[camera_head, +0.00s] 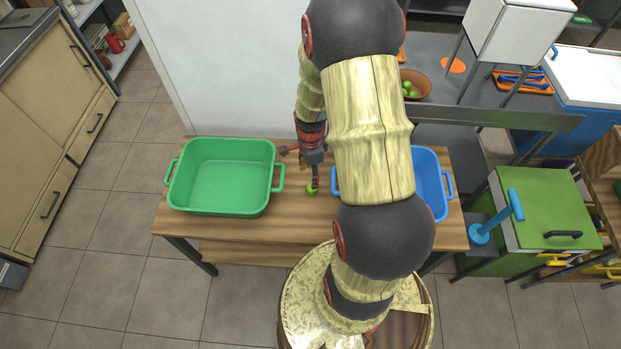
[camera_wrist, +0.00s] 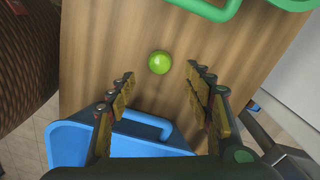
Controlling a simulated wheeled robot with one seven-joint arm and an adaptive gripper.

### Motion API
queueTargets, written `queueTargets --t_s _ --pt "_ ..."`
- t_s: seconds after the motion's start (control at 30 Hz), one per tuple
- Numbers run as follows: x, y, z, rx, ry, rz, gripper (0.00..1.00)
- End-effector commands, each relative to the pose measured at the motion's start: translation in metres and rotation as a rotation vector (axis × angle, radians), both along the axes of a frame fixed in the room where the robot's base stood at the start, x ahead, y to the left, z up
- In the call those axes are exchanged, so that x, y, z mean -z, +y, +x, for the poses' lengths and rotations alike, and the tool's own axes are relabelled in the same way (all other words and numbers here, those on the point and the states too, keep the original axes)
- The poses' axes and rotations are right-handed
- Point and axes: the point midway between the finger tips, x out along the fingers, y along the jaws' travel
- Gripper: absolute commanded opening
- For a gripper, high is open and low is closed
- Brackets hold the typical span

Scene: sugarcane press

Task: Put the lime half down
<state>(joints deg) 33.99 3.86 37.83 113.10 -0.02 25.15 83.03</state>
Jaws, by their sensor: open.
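The lime half (camera_head: 312,190) is a small bright green piece on the wooden table, between the green tub and the blue tub. In the wrist view the lime half (camera_wrist: 160,62) rests on the bare wood, rounded green side showing. My gripper (camera_head: 312,172) is above the table by the lime half. In the wrist view my gripper (camera_wrist: 160,83) is open, its fingers apart and nothing between them. The lime half lies just beyond the fingertips, apart from them.
A green tub (camera_head: 222,175) stands empty on the left of the wooden table (camera_head: 290,226). A blue tub (camera_head: 430,172) stands on the right, partly hidden by my arm. A bowl of limes (camera_head: 418,84) sits on the counter behind. A green cabinet (camera_head: 550,205) stands to the right.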

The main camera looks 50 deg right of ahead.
Motion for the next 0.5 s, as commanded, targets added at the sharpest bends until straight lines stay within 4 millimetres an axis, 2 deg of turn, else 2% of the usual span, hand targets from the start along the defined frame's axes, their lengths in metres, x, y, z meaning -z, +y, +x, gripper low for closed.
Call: queueTargets --t_s 0.03,0.1,0.37,0.47,0.5 --pt "-0.012 0.000 0.000 0.000 -0.001 0.000 0.51" --pt "-0.022 0.000 0.000 0.000 -0.002 -0.001 0.51" --pt "-0.047 0.003 0.004 -0.035 -0.008 -0.005 0.51" --pt "-0.077 0.015 0.015 -0.159 -0.037 -0.027 0.51" --pt "-0.095 0.024 0.020 -0.238 -0.055 -0.040 0.51"
